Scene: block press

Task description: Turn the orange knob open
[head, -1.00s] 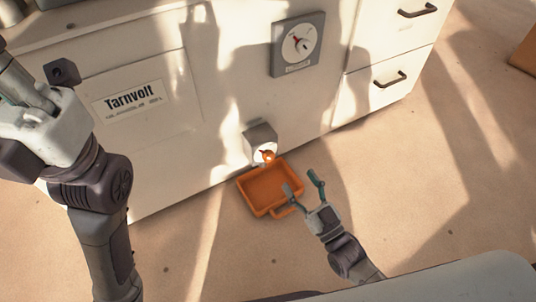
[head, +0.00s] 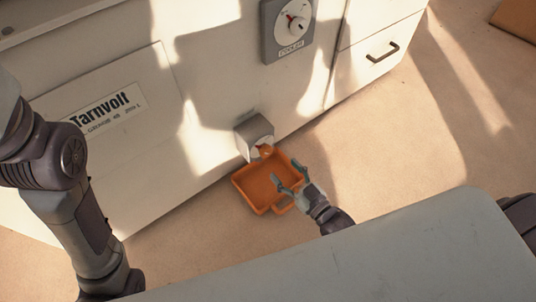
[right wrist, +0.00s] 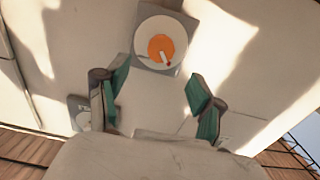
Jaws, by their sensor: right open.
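The orange knob (head: 265,151) sits on a round white face on a grey box (head: 252,128), low on the cabinet's front. In the right wrist view the orange knob (right wrist: 158,43) shows face-on, round, with a small pale and red pointer mark slanting down-right. My right gripper (head: 284,174) is open and empty, just in front of and below the knob in the head view, apart from it. In the right wrist view its teal fingers (right wrist: 160,88) stand wide apart, with the knob beyond and between them. My left arm shows at the left, but its gripper is out of frame.
An orange tray (head: 242,184) with a handle lies on the floor below the knob, under my right gripper. A grey dial panel (head: 271,48) is higher on the white cabinet. A drawer handle (head: 383,52) is at the right.

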